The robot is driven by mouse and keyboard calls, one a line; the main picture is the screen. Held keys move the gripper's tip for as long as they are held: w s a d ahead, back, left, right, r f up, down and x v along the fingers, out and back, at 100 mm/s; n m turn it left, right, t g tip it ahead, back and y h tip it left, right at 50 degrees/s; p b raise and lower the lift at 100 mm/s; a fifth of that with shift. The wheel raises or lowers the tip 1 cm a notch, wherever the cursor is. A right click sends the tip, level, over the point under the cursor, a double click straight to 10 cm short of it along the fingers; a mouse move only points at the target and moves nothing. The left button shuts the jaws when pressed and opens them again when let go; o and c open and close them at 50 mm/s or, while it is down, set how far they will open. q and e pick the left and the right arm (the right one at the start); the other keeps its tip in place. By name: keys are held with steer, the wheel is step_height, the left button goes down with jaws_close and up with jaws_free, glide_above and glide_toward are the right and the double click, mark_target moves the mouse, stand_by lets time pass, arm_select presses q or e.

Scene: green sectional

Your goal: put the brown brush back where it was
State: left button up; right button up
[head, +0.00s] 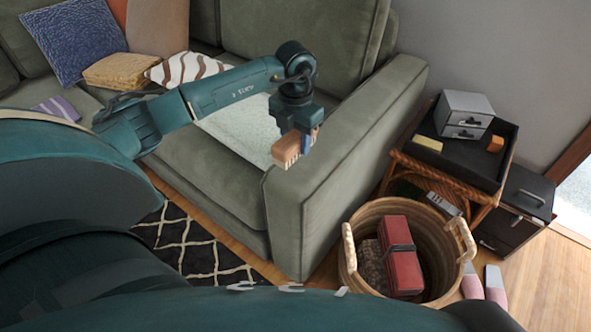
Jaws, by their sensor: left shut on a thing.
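The brown brush (287,149) has a brown back and pale bristles. My left gripper (302,142) is shut on it and holds it near the inner side of the green sofa's right armrest, above the seat. Part of the brush is hidden by the gripper fingers. Whether the brush touches the sofa, I cannot tell. My right gripper is not in view.
A wicker basket (349,262) holding a red case (400,255) stands on the floor right of the sofa (335,165). A black tray (477,162) on a rattan side table bears a grey drawer box (464,114). Slippers (495,284) lie at the lower right.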

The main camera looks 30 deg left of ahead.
arm_select(q)
step_height(320, 180, down, 9)
steer(key=shift+f+b, duration=0.2)
steer(key=shift+b, duration=0.3)
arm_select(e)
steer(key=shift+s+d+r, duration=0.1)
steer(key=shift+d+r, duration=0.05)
arm_select(q)
steer(key=shift+f, duration=0.15)
steer(key=o, duration=0.9)
steer(key=shift+o, duration=0.2)
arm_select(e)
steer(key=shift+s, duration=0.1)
